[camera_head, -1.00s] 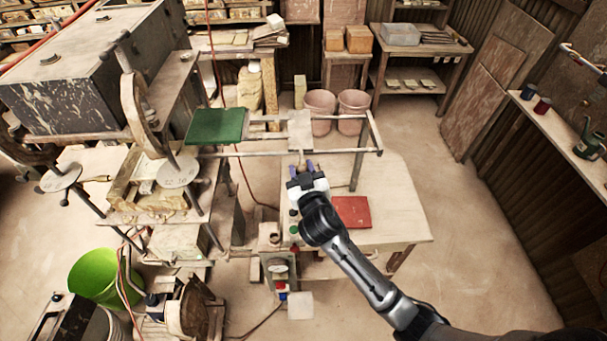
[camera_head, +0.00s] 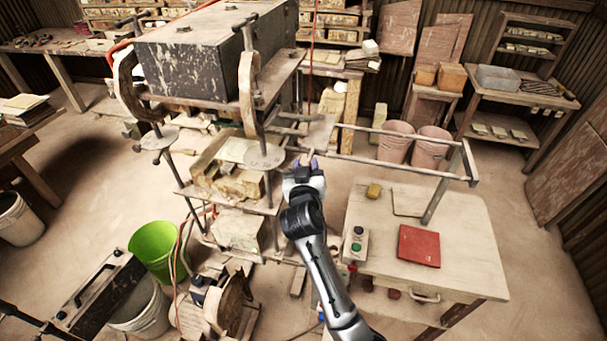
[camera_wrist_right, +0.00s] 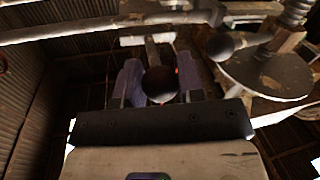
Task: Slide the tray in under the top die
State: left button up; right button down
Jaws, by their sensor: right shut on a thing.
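My right gripper (camera_head: 304,163) is at the right side of the press (camera_head: 215,50), below a pale plate (camera_head: 319,131) of the sliding tray. In the right wrist view its fingers are shut on a dark round knob (camera_wrist_right: 160,84). The pale plate lies at the press end of the guide rails (camera_head: 400,166). The tray's green part is hidden behind the press frame. I cannot make out the top die under the black housing. My left gripper is not in view.
A round metal disc (camera_head: 265,156) on a press post is close to my right gripper. The worktable (camera_head: 465,245) carries a red book-like slab (camera_head: 419,246) and a button box (camera_head: 356,243). A green bucket (camera_head: 160,250) stands at the lower left.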

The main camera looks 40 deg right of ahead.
jog(key=shift+w+a, duration=0.15)
jog(key=shift+w, duration=0.05)
jog(key=c, duration=0.9)
grip_release()
jog(key=shift+o, duration=0.7)
